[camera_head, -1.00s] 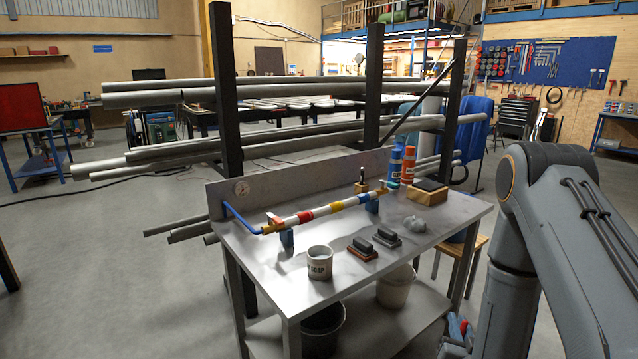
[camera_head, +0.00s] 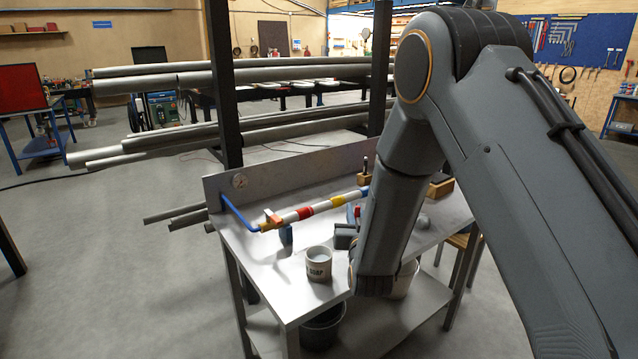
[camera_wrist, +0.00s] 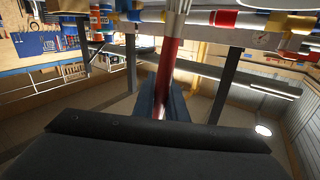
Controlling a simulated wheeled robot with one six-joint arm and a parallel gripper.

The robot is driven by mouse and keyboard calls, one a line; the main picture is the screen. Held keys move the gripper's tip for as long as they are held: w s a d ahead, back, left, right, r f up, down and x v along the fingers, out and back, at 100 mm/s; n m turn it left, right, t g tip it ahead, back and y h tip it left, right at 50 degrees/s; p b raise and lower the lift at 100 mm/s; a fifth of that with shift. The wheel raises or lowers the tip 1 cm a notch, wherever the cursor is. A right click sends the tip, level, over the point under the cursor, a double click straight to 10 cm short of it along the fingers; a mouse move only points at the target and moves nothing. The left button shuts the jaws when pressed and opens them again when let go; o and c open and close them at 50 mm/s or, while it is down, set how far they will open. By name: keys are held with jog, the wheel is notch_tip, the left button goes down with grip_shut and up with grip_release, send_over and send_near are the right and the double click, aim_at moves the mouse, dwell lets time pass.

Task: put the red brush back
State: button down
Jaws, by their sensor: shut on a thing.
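My gripper (camera_head: 351,213) is at the end of my arm, above the metal bench (camera_head: 285,262), to the right of the white mug (camera_head: 319,266). It is shut on the red brush (camera_head: 357,212). In the wrist view the brush's red handle (camera_wrist: 169,65) runs up from between my dark fingers (camera_wrist: 160,104); its far end passes in front of the bench edge and cannot be made out. The mug bears dark lettering and is upright. My arm hides much of the bench's right side.
A pipe with red, yellow and white bands (camera_head: 322,207) lies along the bench on blue supports, close to my gripper. A wooden block (camera_head: 441,188) and a grey lump (camera_head: 422,222) show at the right. Long grey pipes (camera_head: 160,82) rest on a rack behind. Buckets stand below.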

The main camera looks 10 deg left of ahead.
jog(key=s+a+r+n+y, duration=0.1)
jog(key=s+a+r, duration=0.1)
jog(key=a+r, duration=0.65)
jog(key=shift+a+f+b, duration=0.25)
jog(key=shift+f+b, duration=0.1)
jog(key=shift+f, duration=1.15)
jog(key=shift+a+f+b, duration=0.2)
jog(key=shift+f+b, duration=0.1)
jog(key=shift+f, duration=1.25)
jog(key=shift+f, duration=0.1)
notch_tip(320, 180, down, 7)
jog(key=b, duration=0.5)
jog(key=shift+f+b, duration=0.35)
jog(key=shift+b, duration=0.1)
jog(key=c, duration=1.7)
grip_release()
